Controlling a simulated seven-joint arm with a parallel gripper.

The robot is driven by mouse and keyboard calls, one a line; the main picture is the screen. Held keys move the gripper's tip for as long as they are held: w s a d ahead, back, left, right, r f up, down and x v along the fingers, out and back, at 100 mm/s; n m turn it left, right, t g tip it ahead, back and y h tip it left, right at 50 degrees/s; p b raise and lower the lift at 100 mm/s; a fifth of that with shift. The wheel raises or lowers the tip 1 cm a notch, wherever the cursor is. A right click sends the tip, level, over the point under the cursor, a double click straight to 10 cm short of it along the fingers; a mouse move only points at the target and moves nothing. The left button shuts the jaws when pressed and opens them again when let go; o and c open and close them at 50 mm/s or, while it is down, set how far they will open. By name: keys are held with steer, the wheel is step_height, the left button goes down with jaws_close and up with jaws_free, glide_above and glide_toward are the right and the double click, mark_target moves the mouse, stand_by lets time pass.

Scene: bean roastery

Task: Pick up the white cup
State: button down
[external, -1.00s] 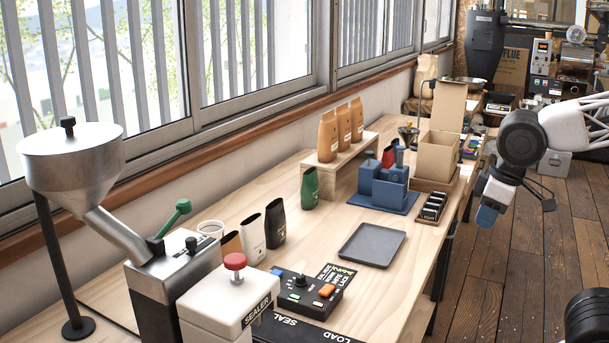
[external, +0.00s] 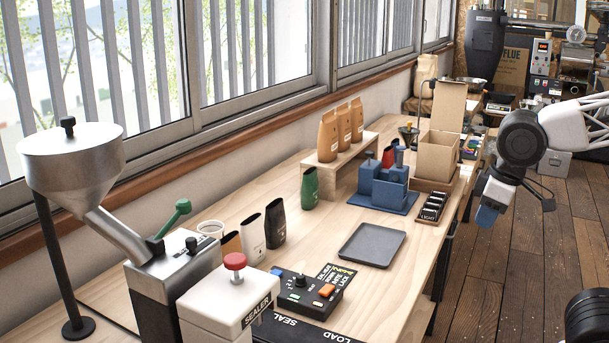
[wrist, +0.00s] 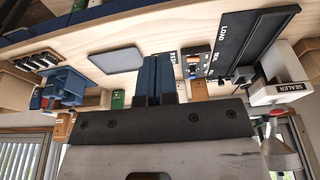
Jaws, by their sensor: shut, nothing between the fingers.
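The white cup (external: 210,229) stands upright on the wooden bench, near the window-side edge, behind the brown pouch and left of the white pouch. Its lower part is hidden in the external view. I cannot make it out in the wrist view. My gripper (external: 487,215) hangs at the right, out past the bench edge over the floor, far from the cup. In the wrist view its blue fingers (wrist: 160,78) are together with nothing between them.
A steel hopper (external: 72,165), sealer (external: 228,298) and button box (external: 303,291) stand at the front. A flat grey tray (external: 371,245) and blue holder (external: 384,187) lie toward the right.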

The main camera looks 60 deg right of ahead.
steer(key=c, duration=1.8)
jaws_free()
steer(key=shift+c, duration=0.2)
steer(key=o, duration=1.8)
steer(key=shift+o, duration=0.2)
steer(key=shift+r, duration=0.1)
